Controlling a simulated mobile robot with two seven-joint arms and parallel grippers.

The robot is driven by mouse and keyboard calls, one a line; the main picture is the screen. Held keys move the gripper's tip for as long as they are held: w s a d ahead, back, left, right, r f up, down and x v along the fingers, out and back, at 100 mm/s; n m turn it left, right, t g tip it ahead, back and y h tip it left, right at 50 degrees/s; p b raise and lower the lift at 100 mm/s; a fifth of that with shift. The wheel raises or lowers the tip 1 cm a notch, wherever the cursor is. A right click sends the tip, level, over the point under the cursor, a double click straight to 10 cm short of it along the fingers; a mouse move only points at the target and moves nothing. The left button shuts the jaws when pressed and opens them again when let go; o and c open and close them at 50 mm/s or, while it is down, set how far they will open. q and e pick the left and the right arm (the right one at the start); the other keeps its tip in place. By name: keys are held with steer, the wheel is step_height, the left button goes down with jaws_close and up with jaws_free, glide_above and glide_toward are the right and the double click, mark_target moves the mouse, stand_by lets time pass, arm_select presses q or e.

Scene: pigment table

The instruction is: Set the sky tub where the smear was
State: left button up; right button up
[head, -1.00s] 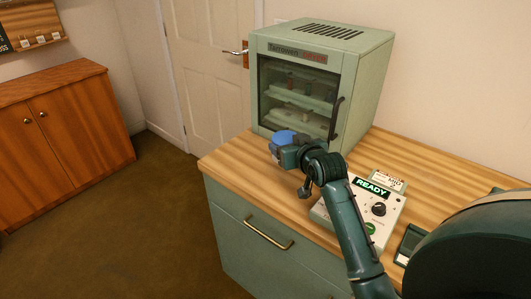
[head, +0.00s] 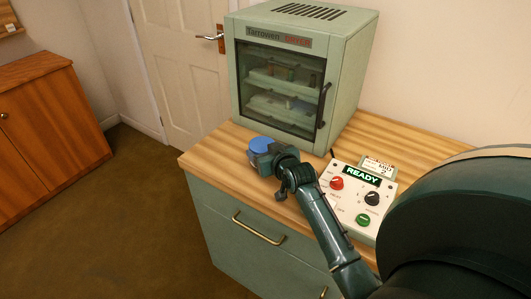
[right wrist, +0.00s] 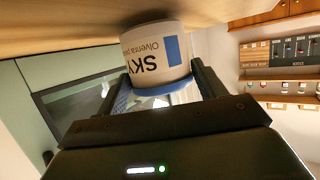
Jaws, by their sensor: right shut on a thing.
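The sky tub (right wrist: 155,55) is a white tub with a blue lid and a label reading SKY. In the right wrist view it appears upside down, its base close to the wooden surface; I cannot tell if it touches. In the head view its blue lid (head: 261,144) shows over the left part of the counter, in front of the cabinet. My right gripper (head: 262,158) is shut on the tub, with a finger on each side of it in the right wrist view (right wrist: 160,92). No smear shows. My left gripper is out of view.
A green glass-fronted cabinet (head: 335,62) stands at the back of the wooden counter (head: 215,150). A control box (head: 350,208) with a READY display and knobs sits to the right of my right arm. The counter's front-left edge is close to the tub.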

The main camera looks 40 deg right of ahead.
steer(key=shift+f, duration=0.25)
steer(key=shift+f, duration=0.15)
steer(key=o, duration=1.2)
steer(key=shift+r, duration=0.2)
steer(key=shift+s, duration=0.35)
steer(key=v, duration=1.1)
steer(key=shift+s+r, duration=0.1)
